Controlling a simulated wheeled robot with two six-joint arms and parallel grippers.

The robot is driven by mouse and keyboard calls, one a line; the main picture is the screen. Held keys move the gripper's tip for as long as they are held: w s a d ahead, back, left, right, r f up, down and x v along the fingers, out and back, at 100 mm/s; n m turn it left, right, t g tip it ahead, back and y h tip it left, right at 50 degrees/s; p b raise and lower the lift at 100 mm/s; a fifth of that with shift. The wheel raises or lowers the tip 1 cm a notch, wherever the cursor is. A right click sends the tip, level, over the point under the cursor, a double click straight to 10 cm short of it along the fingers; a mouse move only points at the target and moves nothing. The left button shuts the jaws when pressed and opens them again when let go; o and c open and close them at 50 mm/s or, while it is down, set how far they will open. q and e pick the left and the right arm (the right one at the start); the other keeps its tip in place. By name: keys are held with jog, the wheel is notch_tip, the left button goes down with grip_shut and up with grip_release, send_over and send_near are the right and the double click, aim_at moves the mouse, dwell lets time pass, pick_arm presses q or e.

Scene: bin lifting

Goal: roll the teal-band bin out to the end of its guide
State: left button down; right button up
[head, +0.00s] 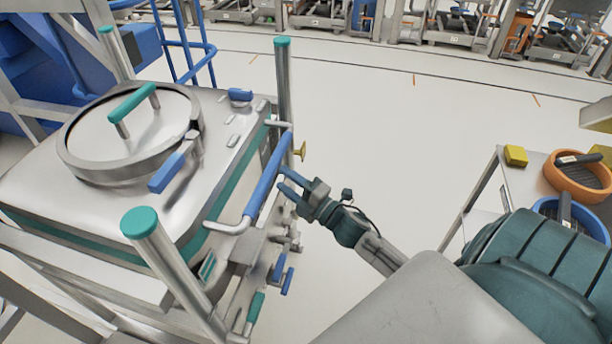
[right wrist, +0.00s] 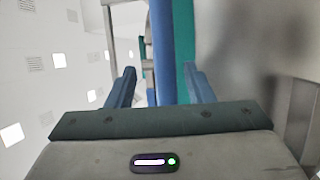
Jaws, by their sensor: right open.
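The teal-band bin (head: 222,145) is a steel box with a round lid, standing in a frame at the left of the head view. A blue handle bar (head: 268,178) runs along its right side. My right gripper (head: 282,181) is open and empty just right of this bar, its two fingers pointing at it. In the right wrist view the blue bar (right wrist: 163,40) lines up between the open fingers (right wrist: 160,80), with the teal band (right wrist: 188,60) behind. I cannot tell whether the fingertips reach past the bar. My left gripper is not in view.
Teal-capped posts (head: 284,85) stand at the frame's corners. Blue-handled and teal-handled valves (head: 281,272) hang below the bar. A side table (head: 512,185) with an orange bowl (head: 578,175) is at the right. The floor (head: 400,130) between bin and table is clear.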

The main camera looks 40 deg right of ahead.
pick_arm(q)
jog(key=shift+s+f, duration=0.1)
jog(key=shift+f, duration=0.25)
pick_arm(e)
jog(key=v, duration=0.7)
jog(key=shift+s, duration=0.2)
jog(key=shift+r, duration=0.15)
